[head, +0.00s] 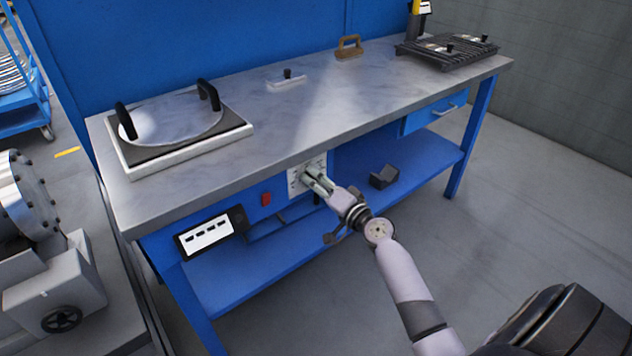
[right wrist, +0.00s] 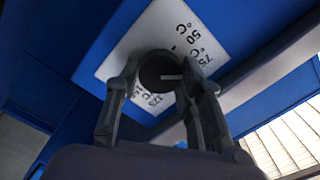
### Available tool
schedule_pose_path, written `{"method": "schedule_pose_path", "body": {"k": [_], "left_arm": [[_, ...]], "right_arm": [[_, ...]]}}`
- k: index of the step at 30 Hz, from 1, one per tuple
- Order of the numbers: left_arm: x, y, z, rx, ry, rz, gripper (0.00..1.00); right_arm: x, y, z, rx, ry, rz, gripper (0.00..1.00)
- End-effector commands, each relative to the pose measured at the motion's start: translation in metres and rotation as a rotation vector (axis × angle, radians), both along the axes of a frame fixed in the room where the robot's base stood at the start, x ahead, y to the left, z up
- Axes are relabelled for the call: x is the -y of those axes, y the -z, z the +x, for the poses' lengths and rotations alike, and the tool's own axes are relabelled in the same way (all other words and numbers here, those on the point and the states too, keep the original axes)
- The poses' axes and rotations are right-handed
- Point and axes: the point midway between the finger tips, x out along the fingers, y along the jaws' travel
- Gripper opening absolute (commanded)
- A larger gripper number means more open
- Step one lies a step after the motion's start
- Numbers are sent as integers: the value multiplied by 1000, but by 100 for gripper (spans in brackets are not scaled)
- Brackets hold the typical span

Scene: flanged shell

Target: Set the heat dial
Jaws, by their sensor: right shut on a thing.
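The heat dial (right wrist: 154,70) is a dark round knob on a white scale plate (right wrist: 150,40) with temperature marks; 50°C and 75°C read clearly in the right wrist view. A white pointer line on the knob points right in that view, but I cannot tell exactly which mark it meets. In the head view the plate (head: 293,182) is on the bench front, with the dial hidden by my gripper. My right gripper (head: 314,178) is shut on the dial, one finger on each side of it. My left gripper is not in view.
A red switch (head: 266,199) and a black display panel (head: 210,232) are left of the plate. The bench top (head: 250,93) holds a framed round plate with black handles (head: 172,118). A dark block (head: 384,177) lies on the lower shelf.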

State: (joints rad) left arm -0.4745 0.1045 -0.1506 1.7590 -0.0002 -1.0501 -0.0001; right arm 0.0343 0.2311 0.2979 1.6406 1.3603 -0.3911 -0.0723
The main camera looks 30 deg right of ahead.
Motion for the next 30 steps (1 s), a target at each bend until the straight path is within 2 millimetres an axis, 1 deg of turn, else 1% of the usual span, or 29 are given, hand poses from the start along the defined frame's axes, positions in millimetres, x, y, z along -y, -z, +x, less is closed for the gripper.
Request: {"method": "schedule_pose_path", "body": {"k": [3,8,11,18,24,30], "left_arm": [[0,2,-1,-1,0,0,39],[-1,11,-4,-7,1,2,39],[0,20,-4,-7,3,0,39],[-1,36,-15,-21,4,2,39],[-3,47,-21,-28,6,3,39],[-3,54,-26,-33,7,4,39]], "right_arm": [[0,0,0,-10,0,113,7],[1,-1,0,-21,1,263,7],[1,-1,0,-28,1,357,7],[1,0,0,-44,1,557,7],[0,0,0,-54,0,678,7],[1,1,0,-60,0,752,7]]}}
